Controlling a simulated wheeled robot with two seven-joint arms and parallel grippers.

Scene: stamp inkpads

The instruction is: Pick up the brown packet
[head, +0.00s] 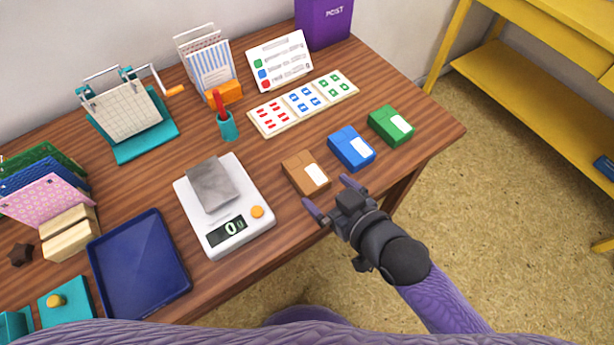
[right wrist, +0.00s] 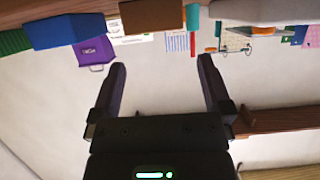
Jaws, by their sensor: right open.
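The brown packet (head: 303,172) is a small box with a white label, lying on the table between the white scale and the blue packet. It also shows at the top of the right wrist view (right wrist: 152,17). My right gripper (head: 328,194) is open and empty, with its two fingers just in front of the brown packet, near the table's front edge. The fingers look apart from the packet. In the right wrist view the spread fingers (right wrist: 162,80) point toward it with nothing between them. My left gripper is not in view.
A blue packet (head: 351,148) and a green packet (head: 391,125) lie to the right. The white scale (head: 240,238) with a grey block (head: 212,185) stands close on the left. A sticker card (head: 270,128) lies behind. The wooden table's edge (head: 425,163) is near the gripper.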

